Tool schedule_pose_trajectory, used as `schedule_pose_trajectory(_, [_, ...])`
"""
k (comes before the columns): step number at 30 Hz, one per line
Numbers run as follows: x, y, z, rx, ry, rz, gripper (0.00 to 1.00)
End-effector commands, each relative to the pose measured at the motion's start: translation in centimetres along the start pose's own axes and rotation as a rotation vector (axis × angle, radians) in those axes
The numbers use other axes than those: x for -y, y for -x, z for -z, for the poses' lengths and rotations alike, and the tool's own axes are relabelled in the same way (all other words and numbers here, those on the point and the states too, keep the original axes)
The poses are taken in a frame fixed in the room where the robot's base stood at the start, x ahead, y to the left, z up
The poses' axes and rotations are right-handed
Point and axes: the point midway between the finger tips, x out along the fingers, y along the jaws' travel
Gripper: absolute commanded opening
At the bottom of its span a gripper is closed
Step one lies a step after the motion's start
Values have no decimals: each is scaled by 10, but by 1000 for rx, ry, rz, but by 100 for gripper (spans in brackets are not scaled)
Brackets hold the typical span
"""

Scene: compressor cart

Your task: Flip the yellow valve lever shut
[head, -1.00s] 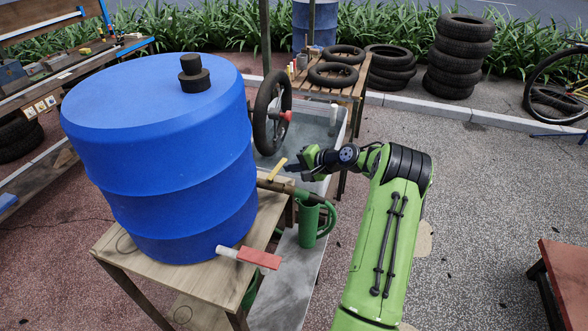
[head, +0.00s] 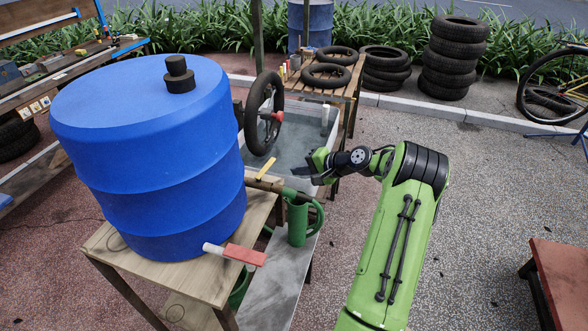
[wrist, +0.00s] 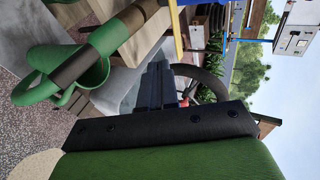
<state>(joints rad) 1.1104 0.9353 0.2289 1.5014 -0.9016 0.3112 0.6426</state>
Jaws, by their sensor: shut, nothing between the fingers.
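The yellow valve lever (head: 267,166) sits on the brown and green outlet pipe (head: 272,187) at the right side of the blue barrel (head: 150,150). In the head view it points up and to the right, at an angle across the pipe. My gripper (head: 297,173) is shut and empty, to the right of the lever with a small gap in the picture. In the wrist view the closed dark fingers (wrist: 156,80) point away from the camera. A yellow piece, likely the lever (wrist: 177,32), stands above and right of them, and the pipe (wrist: 90,58) is at upper left.
A green can (head: 298,222) hangs or stands under the pipe end; its support is unclear. A wheel (head: 264,112) stands behind, over a grey water trough (head: 326,150).

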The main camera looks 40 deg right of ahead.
Motion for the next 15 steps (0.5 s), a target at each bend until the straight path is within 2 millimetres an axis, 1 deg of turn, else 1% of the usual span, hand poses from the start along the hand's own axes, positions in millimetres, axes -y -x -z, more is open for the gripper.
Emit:
schedule_pose_trajectory(1, [1,11,2,-4,0,-1,0])
schedule_pose_trajectory(3, [0,24,3,-6,-1,-1,0])
schedule_pose_trajectory(6, [1,43,4,-6,-1,-1,0])
schedule_pose_trajectory(9, [1,58,4,-4,-1,-1,0])
schedule_pose_trajectory(12, [0,66,5,-3,-1,-1,0])
schedule_pose_trajectory(15, [0,68,4,-2,0,-1,0])
